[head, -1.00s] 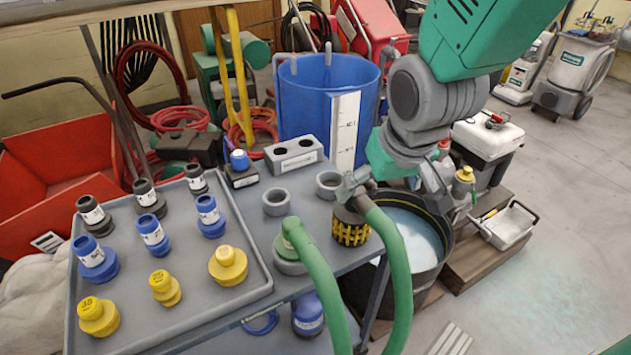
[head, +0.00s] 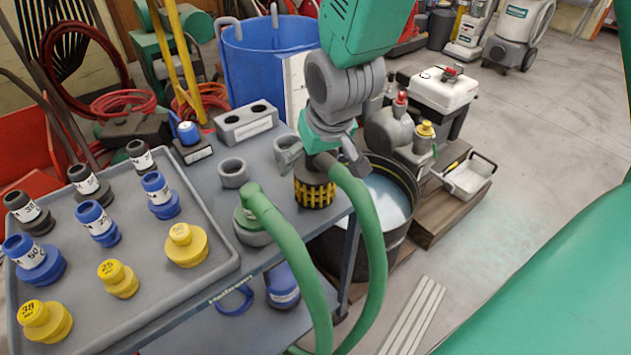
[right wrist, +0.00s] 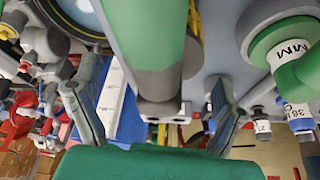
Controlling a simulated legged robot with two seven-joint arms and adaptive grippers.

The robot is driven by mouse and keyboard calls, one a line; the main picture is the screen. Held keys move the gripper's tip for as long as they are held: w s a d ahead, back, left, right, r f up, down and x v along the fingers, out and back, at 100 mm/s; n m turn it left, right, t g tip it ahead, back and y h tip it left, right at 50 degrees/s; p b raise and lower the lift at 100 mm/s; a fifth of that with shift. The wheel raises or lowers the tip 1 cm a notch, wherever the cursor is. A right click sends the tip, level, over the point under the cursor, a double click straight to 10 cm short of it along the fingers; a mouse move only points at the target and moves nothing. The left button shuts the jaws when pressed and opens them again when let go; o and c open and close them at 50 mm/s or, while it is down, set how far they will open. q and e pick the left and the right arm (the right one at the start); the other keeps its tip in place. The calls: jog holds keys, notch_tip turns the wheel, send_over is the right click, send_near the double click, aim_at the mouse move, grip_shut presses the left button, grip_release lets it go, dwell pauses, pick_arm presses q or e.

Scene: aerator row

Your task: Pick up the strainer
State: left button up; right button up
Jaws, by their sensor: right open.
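The strainer (head: 314,190) is a short yellow basket with dark slots, upright on the grey cart top near its right edge. A green hose (head: 375,225) leaves its top through a grey cuff and hangs over the cart's edge. My right gripper (head: 322,155) is just above the strainer, open, with its fingers spread either side of the hose end. The right wrist view shows the green hose and grey cuff (right wrist: 158,85) between the two fingers, with a sliver of the yellow strainer (right wrist: 194,35) behind. Contact cannot be told. My left gripper is out of view.
A grey tray (head: 225,262) of black, blue and yellow fittings fills the cart's left. A grey ring (head: 233,173) and the hose's other end fitting (head: 250,228) stand left of the strainer. A blue tub (head: 262,70) is behind; a dark water-filled bucket (head: 407,178) stands right.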

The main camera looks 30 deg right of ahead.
jog(key=x, duration=0.3)
jog(key=shift+r, duration=0.1)
jog(key=shift+s, duration=0.1)
jog(key=shift+a, duration=0.1)
jog(key=c, duration=1.5)
jog(key=shift+c, duration=0.2)
jog(key=shift+r, duration=0.15)
